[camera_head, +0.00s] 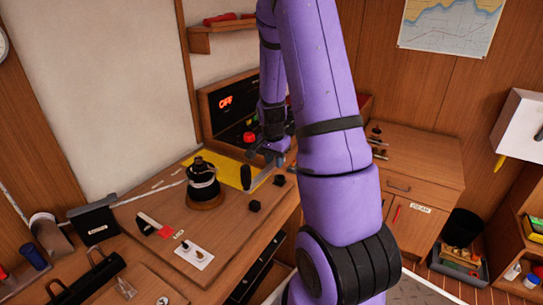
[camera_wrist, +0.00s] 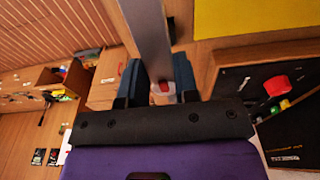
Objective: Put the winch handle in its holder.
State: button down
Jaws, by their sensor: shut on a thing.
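My gripper (camera_head: 272,155) is shut on the winch handle and holds it above the right part of the wooden counter. The handle (camera_head: 263,177) is a grey metal bar, tilted down to the left, with a dark grip at its left side. In the wrist view the grey bar (camera_wrist: 147,30) runs up out of the picture from between the fingers (camera_wrist: 160,85). A black open-topped box with a small white label (camera_head: 95,220) stands at the counter's left and looks like the holder. The label is too small to read.
A black winch (camera_head: 203,187) with a white line leading left stands between handle and box. A red-ended bracket (camera_head: 154,225) and a switch plate (camera_head: 194,252) are in front. A panel reading OFF (camera_head: 228,100) stands behind the yellow mat (camera_head: 226,170).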

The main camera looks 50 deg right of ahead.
jog(key=shift+f, duration=2.2)
jog(key=shift+f, duration=1.3)
jog(key=shift+c, duration=2.4)
grip_release()
jog(key=shift+r, duration=2.5)
notch_tip(320, 180, up, 11)
jog(key=a, duration=0.1)
jog(key=shift+a, duration=0.15)
